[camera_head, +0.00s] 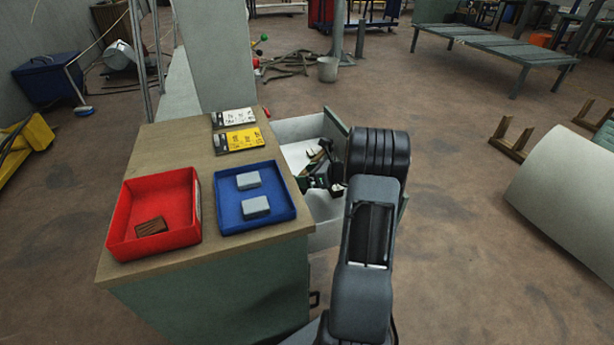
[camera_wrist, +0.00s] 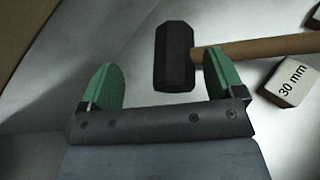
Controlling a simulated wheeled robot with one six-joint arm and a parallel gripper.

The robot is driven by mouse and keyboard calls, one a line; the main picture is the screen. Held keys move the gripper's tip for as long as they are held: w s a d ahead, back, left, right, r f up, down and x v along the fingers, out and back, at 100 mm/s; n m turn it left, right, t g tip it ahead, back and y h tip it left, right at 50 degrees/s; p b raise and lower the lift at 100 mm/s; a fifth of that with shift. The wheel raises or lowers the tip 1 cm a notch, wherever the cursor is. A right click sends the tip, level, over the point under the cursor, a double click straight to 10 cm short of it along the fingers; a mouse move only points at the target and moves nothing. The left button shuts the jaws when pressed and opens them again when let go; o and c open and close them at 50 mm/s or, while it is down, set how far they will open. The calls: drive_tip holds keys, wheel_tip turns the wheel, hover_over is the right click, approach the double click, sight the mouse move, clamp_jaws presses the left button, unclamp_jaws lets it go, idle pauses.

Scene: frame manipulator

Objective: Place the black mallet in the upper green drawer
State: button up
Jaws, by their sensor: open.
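The black mallet lies on the pale floor of an open drawer. In the wrist view its black head (camera_wrist: 174,58) shows between my gripper's fingers and a little beyond them, and its wooden handle (camera_wrist: 265,46) runs right, partly hidden behind the right finger. My gripper (camera_wrist: 163,72) is open with its green fingers apart, and nothing is held. In the head view the gripper (camera_head: 318,182) is low inside the open drawer (camera_head: 298,130), which has a green front. The mallet is hard to make out there, partly covered by my arm.
A block marked 30 mm (camera_wrist: 291,82) lies beside the handle. On the cabinet's wooden top (camera_head: 165,150) stand a red tray (camera_head: 118,225) with a brown block, a blue tray (camera_head: 228,222) with two grey blocks, and two cards. Open floor lies right of the drawer.

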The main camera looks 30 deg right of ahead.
drive_tip(key=p+v, duration=0.1)
drive_tip(key=v, duration=1.1)
drive_tip(key=shift+r, duration=0.35)
